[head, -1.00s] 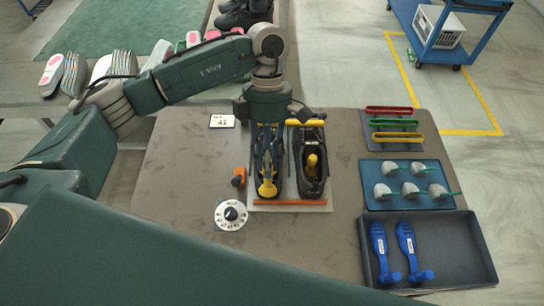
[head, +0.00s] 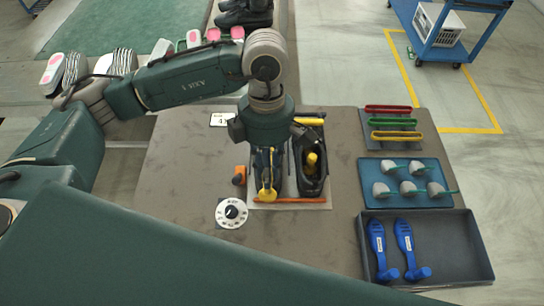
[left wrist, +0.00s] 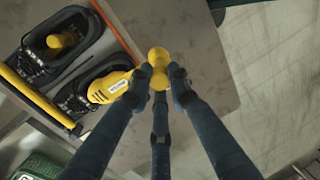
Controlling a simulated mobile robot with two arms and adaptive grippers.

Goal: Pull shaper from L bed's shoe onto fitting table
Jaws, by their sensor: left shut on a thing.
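My left gripper (head: 268,172) is shut on the knobbed end of a yellow shaper. The shaper (left wrist: 112,88) shows best in the left wrist view, with a white label on its body. Its front end is inside or over the opening of the black shoe in the left bed (left wrist: 74,100); how deep it sits I cannot tell. In the head view, my gripper covers most of this shoe. The black shoe in the right bed (head: 312,180) holds another yellow shaper (head: 312,161). The grey-brown fitting table (head: 180,185) lies around the beds. My right gripper is not in view.
A blue tray (head: 440,172) with several grey-green pieces and a dark tray (head: 468,255) with two blue shapers stand at the right. A white dial (head: 232,213) and an orange block (head: 239,176) are left of the beds. The table's left side is clear.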

